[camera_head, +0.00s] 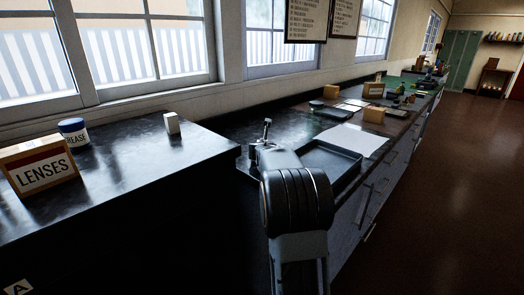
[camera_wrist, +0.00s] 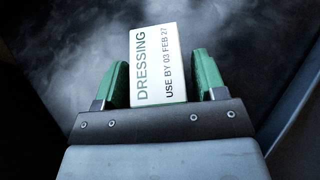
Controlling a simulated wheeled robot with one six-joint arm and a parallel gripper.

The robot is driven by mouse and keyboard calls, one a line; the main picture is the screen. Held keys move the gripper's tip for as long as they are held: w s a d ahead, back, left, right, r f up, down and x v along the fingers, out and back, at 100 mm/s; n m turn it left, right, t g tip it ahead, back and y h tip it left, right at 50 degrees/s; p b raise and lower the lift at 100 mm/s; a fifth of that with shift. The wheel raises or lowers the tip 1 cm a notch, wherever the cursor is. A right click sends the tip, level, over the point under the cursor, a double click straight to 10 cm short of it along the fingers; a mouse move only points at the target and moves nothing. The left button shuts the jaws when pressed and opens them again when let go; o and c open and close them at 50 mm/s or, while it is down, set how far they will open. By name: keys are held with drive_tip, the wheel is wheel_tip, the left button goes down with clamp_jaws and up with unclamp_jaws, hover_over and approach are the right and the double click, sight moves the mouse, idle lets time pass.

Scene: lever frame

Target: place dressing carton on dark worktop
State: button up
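The dressing carton (camera_wrist: 158,65) is a white box with dark print, "DRESSING" and "USE BY 03 FEB 27". In the head view my gripper and this carton cannot be made out; my arm's dark joint fills the front middle. The dark worktop (camera_head: 115,165) at the left is glossy black. A dark surface with hazy reflections (camera_wrist: 70,50) lies beyond the carton in the wrist view.
The worktop's middle is clear. To the right, a lower bench carries a black tray (camera_head: 330,163), a white sheet (camera_head: 350,140) and several boxes.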

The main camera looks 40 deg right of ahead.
drive_tip(key=shift+o, duration=0.4)
drive_tip(key=shift+r, duration=0.15)
drive_tip(key=shift+s+a+r, duration=0.1)
drive_tip(key=shift+s+r, duration=0.05)
drive_tip(key=p+v, duration=0.1)
drive_tip(key=v, duration=0.9)
drive_tip(key=shift+r, duration=0.15)
drive_tip(key=shift+s+a+r+p, duration=0.15)
drive_tip(key=shift+s+a+p, duration=0.15)
drive_tip(key=shift+s+a, duration=0.25)
drive_tip(key=shift+d, duration=0.1)
